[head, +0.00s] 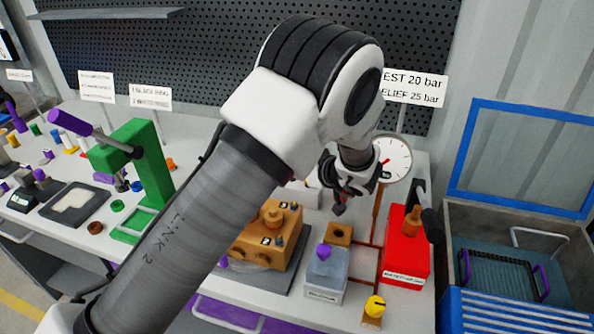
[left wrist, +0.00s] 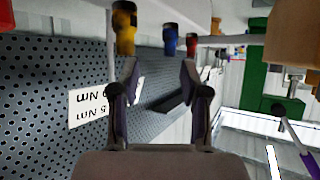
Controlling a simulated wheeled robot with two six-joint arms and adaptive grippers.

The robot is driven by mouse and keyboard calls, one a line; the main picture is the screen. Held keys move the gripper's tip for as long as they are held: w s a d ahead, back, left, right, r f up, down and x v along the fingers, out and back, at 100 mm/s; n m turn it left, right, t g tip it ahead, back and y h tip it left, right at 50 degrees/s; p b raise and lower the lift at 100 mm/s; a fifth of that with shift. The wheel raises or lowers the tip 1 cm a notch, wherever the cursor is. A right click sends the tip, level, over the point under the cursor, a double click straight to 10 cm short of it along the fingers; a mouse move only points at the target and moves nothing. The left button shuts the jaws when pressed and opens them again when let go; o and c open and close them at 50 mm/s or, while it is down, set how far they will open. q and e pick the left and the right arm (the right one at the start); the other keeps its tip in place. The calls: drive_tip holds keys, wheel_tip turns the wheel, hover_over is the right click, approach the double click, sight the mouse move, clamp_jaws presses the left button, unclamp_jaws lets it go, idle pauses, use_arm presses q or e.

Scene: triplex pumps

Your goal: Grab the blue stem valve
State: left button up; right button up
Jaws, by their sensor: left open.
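My left gripper (head: 340,207) hangs over the right half of the bench in the head view, partly behind my own forearm. In the left wrist view it is open (left wrist: 160,70), with nothing between its fingers. A small blue part (left wrist: 170,38) shows beyond the fingertips, apart from them, between a yellow part (left wrist: 124,28) and a red part (left wrist: 191,44). I cannot tell surely whether the blue part is the blue stem valve. In the head view a small blue-topped piece (head: 55,134) stands among coloured pieces at the far left.
An orange pump block (head: 285,222), a clear block (head: 326,272) with a purple top, and a red box (head: 402,245) stand near the gripper. A dial gauge (head: 393,158) is behind it. A green press (head: 146,160) stands left. A blue-framed crate (head: 515,305) is at the right.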

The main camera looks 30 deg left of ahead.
use_arm(q)
drive_tip(key=shift+w+a+f, duration=0.2)
drive_tip(key=shift+w+a, duration=0.05)
drive_tip(key=shift+w, duration=0.3)
drive_tip(key=s+a, duration=0.2)
drive_tip(key=a, duration=0.1)
drive_tip(key=shift+a+f+p, duration=0.1)
drive_tip(key=shift+a+p, duration=0.1)
drive_tip(key=shift+p, duration=0.2)
drive_tip(key=w+a+f, duration=0.2)
drive_tip(key=shift+w+a+f, duration=0.1)
drive_tip(key=shift+a+f, duration=0.2)
drive_tip(key=shift+f, duration=0.05)
drive_tip(key=shift+s+r, duration=0.15)
drive_tip(key=shift+s, duration=0.05)
drive_tip(key=shift+s+r, duration=0.15)
drive_tip(key=c, duration=0.6)
drive_tip(key=shift+d, duration=0.1)
clamp_jaws()
use_arm(e)
drive_tip(key=shift+s+r, duration=0.4)
drive_tip(key=shift+r, duration=0.25)
